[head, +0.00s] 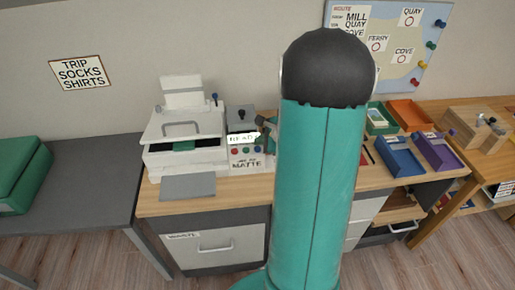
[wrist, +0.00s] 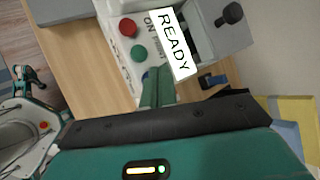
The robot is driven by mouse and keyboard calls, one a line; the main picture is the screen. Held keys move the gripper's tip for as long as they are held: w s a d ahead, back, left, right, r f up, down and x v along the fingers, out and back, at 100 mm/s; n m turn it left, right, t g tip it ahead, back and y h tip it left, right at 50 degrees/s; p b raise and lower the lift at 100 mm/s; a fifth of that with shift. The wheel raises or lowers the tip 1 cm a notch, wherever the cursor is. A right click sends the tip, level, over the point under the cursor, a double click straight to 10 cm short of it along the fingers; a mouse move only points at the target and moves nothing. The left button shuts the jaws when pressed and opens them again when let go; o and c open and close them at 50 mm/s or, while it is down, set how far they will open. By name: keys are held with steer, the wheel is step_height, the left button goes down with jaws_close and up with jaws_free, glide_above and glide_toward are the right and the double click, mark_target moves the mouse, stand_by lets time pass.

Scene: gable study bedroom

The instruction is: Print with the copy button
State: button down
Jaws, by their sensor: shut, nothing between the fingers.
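The white printer (head: 185,135) stands on the wooden desk with its lid raised at the back. Beside it is a control panel (head: 245,165) with a lit READY display (head: 242,139) and a row of coloured buttons. In the wrist view, the READY display (wrist: 174,43), a red button (wrist: 127,27) and a green button (wrist: 138,53) show clearly. A blue button (wrist: 146,75) is partly hidden by my gripper (wrist: 158,72). My gripper is shut and empty, its tips over or close to the panel by the blue button. I cannot tell whether they touch. The button labels are mostly hidden.
A black knob (wrist: 229,15) stands up on the grey unit beyond the display. A grey sheet or tray (head: 188,187) lies in front of the printer. Blue (head: 404,160) and purple (head: 436,152) trays stand to the right. My arm hides the desk's middle.

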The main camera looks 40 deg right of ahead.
steer(key=shift+f, duration=0.15)
steer(key=shift+f, duration=0.3)
